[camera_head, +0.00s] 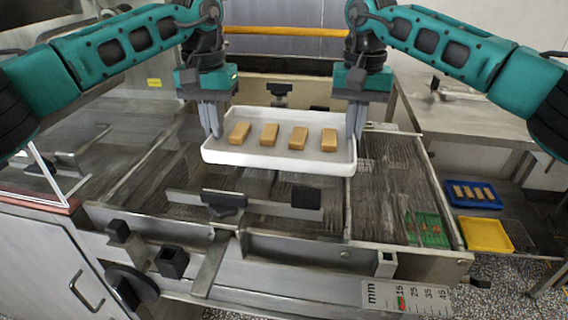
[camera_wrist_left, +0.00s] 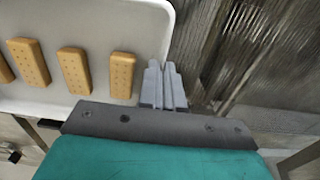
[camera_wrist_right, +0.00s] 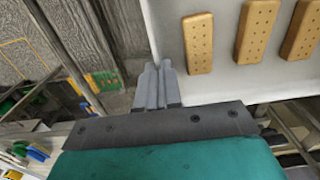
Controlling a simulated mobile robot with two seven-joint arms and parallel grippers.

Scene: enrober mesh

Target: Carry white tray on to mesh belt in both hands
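The white tray (camera_head: 280,160) holds several tan biscuits in a row and looks level. It is over the mesh belt machine, near the middle of the head view; I cannot tell whether it touches the mesh belt (camera_head: 385,175). My left gripper (camera_head: 211,120) is shut on the tray's left wall, and its fingers straddle the rim in the left wrist view (camera_wrist_left: 164,88). My right gripper (camera_head: 354,120) is shut on the tray's right wall; its fingers also show at the rim in the right wrist view (camera_wrist_right: 157,88). The tray's underside is hidden.
A metal bar with black blocks (camera_head: 245,203) crosses the belt in front of the tray. A steel table (camera_head: 460,110) stands at the right. A blue tray of biscuits (camera_head: 474,194) and a yellow tray (camera_head: 486,234) lie low at the right. A millimetre scale (camera_head: 405,298) is at the front.

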